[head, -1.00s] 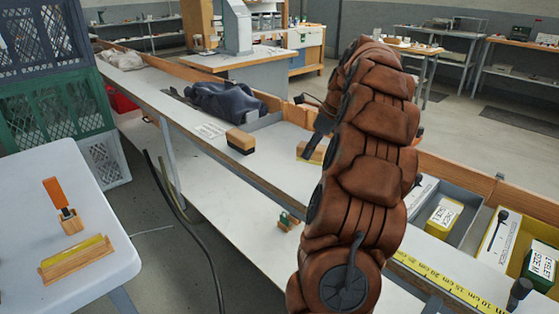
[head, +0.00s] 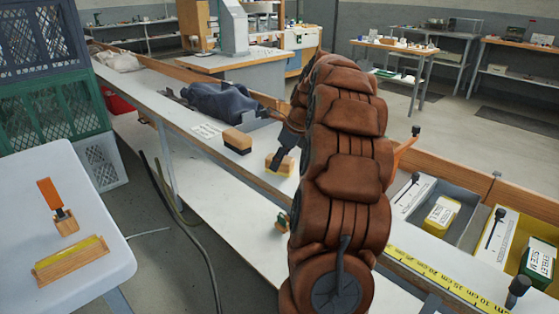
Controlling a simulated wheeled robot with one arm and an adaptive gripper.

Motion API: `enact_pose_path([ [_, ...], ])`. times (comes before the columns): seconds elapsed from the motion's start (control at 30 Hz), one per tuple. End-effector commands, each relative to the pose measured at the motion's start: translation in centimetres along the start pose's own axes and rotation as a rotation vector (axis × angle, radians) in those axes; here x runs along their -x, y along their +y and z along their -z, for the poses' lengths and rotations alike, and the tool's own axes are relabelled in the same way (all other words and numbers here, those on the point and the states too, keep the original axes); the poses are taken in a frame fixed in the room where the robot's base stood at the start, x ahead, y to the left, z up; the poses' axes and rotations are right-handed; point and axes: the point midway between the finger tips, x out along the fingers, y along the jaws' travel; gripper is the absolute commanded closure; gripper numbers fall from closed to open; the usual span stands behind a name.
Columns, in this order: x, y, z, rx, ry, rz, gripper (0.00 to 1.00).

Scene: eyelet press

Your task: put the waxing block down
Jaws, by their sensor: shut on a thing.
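The waxing block (head: 281,167), a small pale wooden block, is at my gripper (head: 283,160), over the long white bench near its front edge. My gripper's dark fingers are shut on it, partly hidden behind my brown-covered arm. I cannot tell whether the block touches the bench top. A wooden brush-like block with a dark underside (head: 238,141) stands just to its left on the bench (head: 185,112), apart from it.
A white side table (head: 105,222) at left holds an orange-handled tool (head: 50,195) and a yellow-topped wooden block (head: 70,261). Dark cloth (head: 220,101) lies farther back on the bench. Grey and yellow trays (head: 462,257) are at right.

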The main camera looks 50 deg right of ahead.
Motion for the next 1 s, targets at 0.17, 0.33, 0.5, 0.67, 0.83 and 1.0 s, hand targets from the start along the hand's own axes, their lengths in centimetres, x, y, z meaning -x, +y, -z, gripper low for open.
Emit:
enact_pose_path([
  [0.17, 0.1, 0.0, 0.0, 0.000, -0.001, 0.001, 0.82],
  [0.33, -0.1, 0.0, 0.1, 0.000, -0.001, 0.001, 0.48],
  [0.5, -0.1, 0.0, 0.1, 0.000, 0.000, 0.000, 0.30],
  [0.67, -0.1, 0.0, 0.1, 0.001, -0.001, 0.001, 0.29],
  [0.83, -0.1, 0.0, 0.1, 0.001, 0.000, 0.001, 0.29],
  [1.0, 1.2, -0.1, -0.1, 0.001, -0.001, 0.001, 0.29],
])
